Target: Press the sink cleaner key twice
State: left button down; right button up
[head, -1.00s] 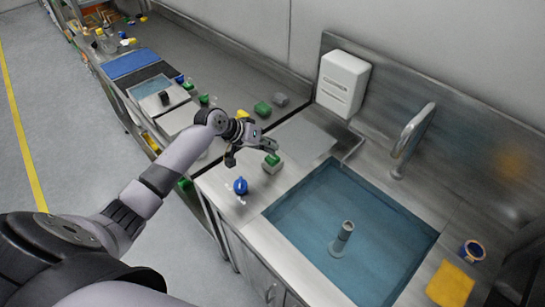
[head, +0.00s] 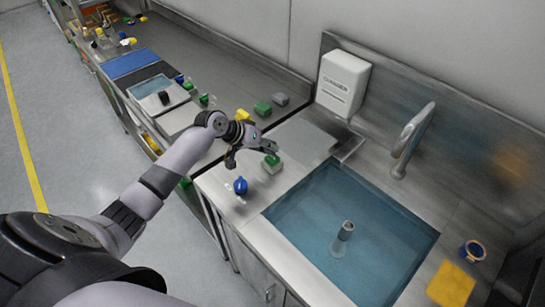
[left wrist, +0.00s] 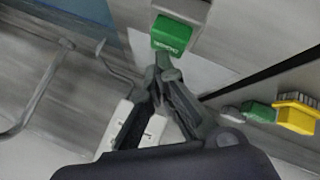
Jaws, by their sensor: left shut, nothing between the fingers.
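The sink cleaner key looks to be the green-topped button on a small grey base (head: 273,166), on the steel counter at the sink's left corner. Its green top (left wrist: 172,36) shows near the top of the left wrist view, with white lettering too small to read. My left gripper (head: 267,149) is shut and empty, its fingertips right beside the green top in the head view. In the left wrist view the closed fingertips (left wrist: 165,72) point at the key's near edge. I cannot tell if they touch it. My right gripper is out of view.
A blue knob-like object (head: 240,186) stands on the counter in front of the key. The water-filled sink (head: 300,207) lies to the right, with a faucet (head: 408,140). Green (head: 263,109) and yellow (head: 242,115) blocks sit behind my gripper.

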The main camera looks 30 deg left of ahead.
pick_arm(q)
jog(key=shift+f, duration=0.2)
dwell(0.4)
jog(key=shift+s+f+b, duration=0.1)
jog(key=shift+f+b, duration=0.4)
jog(key=shift+f, duration=0.2)
dwell(0.4)
jog(key=shift+r, duration=0.15)
jog(key=shift+r+p, duration=1.15)
jog(key=shift+p, duration=0.05)
notch_tip(320, 180, up, 5)
jog(key=p, duration=0.5)
jog(key=shift+r, duration=0.15)
dwell(0.4)
dwell(0.9)
